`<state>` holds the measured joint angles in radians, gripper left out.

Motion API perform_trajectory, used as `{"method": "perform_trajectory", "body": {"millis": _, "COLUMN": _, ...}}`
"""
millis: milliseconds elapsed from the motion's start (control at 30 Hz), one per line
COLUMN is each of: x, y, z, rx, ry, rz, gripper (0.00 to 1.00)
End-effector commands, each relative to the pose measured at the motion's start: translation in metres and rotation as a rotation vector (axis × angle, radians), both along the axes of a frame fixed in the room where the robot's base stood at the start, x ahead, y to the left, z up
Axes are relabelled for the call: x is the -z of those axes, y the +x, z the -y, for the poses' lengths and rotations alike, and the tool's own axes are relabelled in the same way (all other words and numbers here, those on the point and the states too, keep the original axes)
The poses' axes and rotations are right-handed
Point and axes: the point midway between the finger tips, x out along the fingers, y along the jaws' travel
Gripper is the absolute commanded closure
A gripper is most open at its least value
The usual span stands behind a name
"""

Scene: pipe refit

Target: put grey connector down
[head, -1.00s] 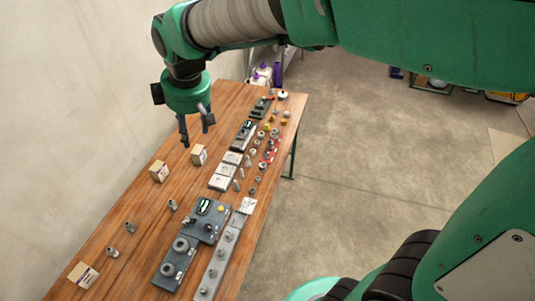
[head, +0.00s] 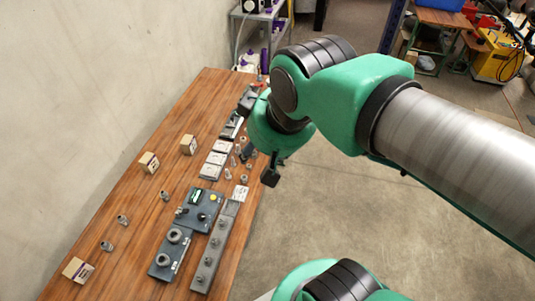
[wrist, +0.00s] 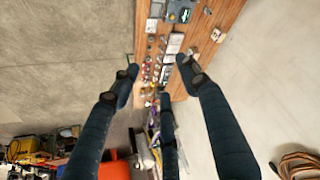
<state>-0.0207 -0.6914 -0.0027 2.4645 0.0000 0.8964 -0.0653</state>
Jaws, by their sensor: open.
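Small grey connectors stand on the wooden table in the head view: one beside the grey panel (head: 165,196), and two further left, a middle one (head: 122,220) and a near one (head: 106,246). I cannot tell which one the task means. My gripper (head: 272,172) is by the table's right edge, with its fingers partly hidden by the arm. In the wrist view my gripper (wrist: 150,88) has its fingers spread wide, with nothing held between them. Small fittings (wrist: 150,60) on the table show beyond the fingers.
A grey panel (head: 212,213) and a long grey strip with several pegs (head: 208,265) lie along the table's right side. White tiles (head: 212,165) lie further back. Bare wood is free at left.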

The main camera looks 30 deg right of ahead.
Motion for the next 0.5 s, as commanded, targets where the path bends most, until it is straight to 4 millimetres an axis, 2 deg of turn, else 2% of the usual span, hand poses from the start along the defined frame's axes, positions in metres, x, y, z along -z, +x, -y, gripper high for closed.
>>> {"method": "perform_trajectory", "body": {"millis": 33, "x": 0.002, "y": -0.007, "z": 0.002, "rx": 0.025, "ry": 0.009, "rz": 0.006, "gripper": 0.55}}
{"method": "perform_trajectory", "body": {"millis": 200, "x": 0.006, "y": -0.019, "z": 0.006, "rx": 0.072, "ry": 0.027, "rz": 0.016, "gripper": 0.55}}
{"method": "perform_trajectory", "body": {"millis": 500, "x": 0.007, "y": -0.02, "z": 0.007, "rx": 0.08, "ry": 0.031, "rz": 0.016, "gripper": 0.55}}
